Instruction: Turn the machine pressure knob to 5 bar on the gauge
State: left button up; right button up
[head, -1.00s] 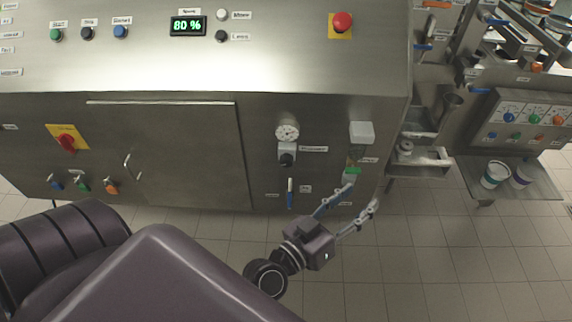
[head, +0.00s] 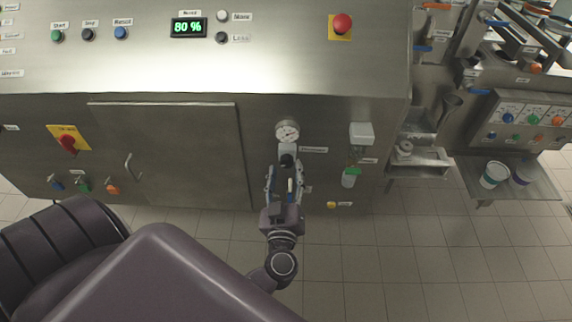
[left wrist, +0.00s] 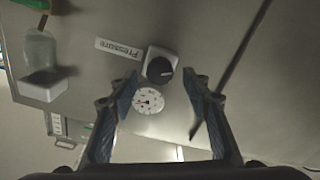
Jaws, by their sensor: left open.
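The black pressure knob (head: 287,160) sits on a light regulator block under the round white gauge (head: 287,132) on the machine's front panel. In the left wrist view the knob (left wrist: 160,70) has a pale pointer mark, and the gauge (left wrist: 148,101) shows beside it; its reading is too small to tell. A "Pressure" label (left wrist: 118,49) is next to the knob. My left gripper (head: 285,172) is open, its fingers just below and to either side of the knob. In the left wrist view the open fingers (left wrist: 162,88) appear apart from the knob. My right gripper is not in view.
A cabinet door (head: 170,150) with a handle is left. A red emergency button (head: 342,23) is above.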

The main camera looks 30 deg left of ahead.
pick_arm(q)
jog(key=shift+x, duration=1.2)
jog(key=c, duration=1.2)
jog(key=shift+o, duration=0.2)
